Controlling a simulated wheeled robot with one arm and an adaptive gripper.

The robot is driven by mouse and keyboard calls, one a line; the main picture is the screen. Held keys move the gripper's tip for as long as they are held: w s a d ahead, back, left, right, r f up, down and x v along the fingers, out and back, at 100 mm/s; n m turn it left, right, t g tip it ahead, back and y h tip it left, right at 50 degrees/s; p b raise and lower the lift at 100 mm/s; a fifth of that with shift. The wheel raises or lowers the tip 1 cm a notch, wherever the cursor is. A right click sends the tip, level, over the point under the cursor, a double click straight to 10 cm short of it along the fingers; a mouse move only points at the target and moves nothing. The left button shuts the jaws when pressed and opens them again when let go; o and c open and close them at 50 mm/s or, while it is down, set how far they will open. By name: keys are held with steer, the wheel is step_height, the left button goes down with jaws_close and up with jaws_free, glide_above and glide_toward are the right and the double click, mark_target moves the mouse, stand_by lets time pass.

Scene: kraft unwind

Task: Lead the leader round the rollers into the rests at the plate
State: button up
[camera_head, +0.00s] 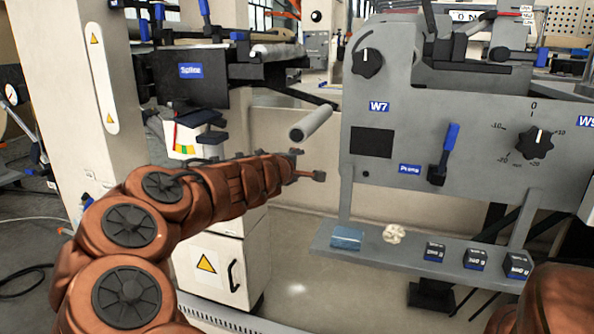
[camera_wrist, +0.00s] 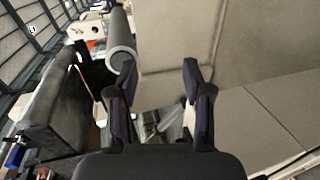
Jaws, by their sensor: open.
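My gripper (camera_head: 308,164) is open and empty, at the end of my outstretched arm, beside the W7 panel. Its two spread dark fingers also show in the wrist view (camera_wrist: 156,98). A grey roller (camera_head: 311,122) sticks out just above the gripper in the head view; a grey roller also shows in the wrist view (camera_wrist: 121,45), beyond the left finger. The dark Splice unit (camera_head: 215,85) stands further back at upper left, with light rollers (camera_head: 277,51) on top. I cannot make out the leader, the rests or the plate with certainty.
The grey W7 panel (camera_head: 400,140) carries dials and a blue-handled lever (camera_head: 445,150). Its low shelf (camera_head: 385,256) holds a blue pad (camera_head: 347,238), a crumpled cream piece (camera_head: 394,234) and several dark blocks. A white cabinet (camera_head: 225,262) stands below my arm.

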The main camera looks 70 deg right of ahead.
steer(key=w+r+p, duration=0.7)
steer(key=r+p, duration=0.6)
steer(key=p, duration=0.2)
steer(key=w+r+p, duration=0.6)
steer(key=r+p, duration=0.8)
steer(key=p, duration=1.9)
glide_toward(233, 34)
steer(key=d+r, duration=0.4)
step_height(233, 34, down, 6)
steer(key=b, duration=0.2)
steer(key=shift+r+b, duration=0.2)
steer(key=shift+b, duration=0.2)
steer(key=b+x, duration=0.1)
steer(key=x, duration=0.4)
steer(key=b+x, duration=0.1)
steer(key=x, duration=0.2)
steer(key=shift+w+d+r+b, duration=0.1)
steer(key=shift+r+b, duration=0.15)
steer(key=shift+b, duration=0.05)
jaws_close()
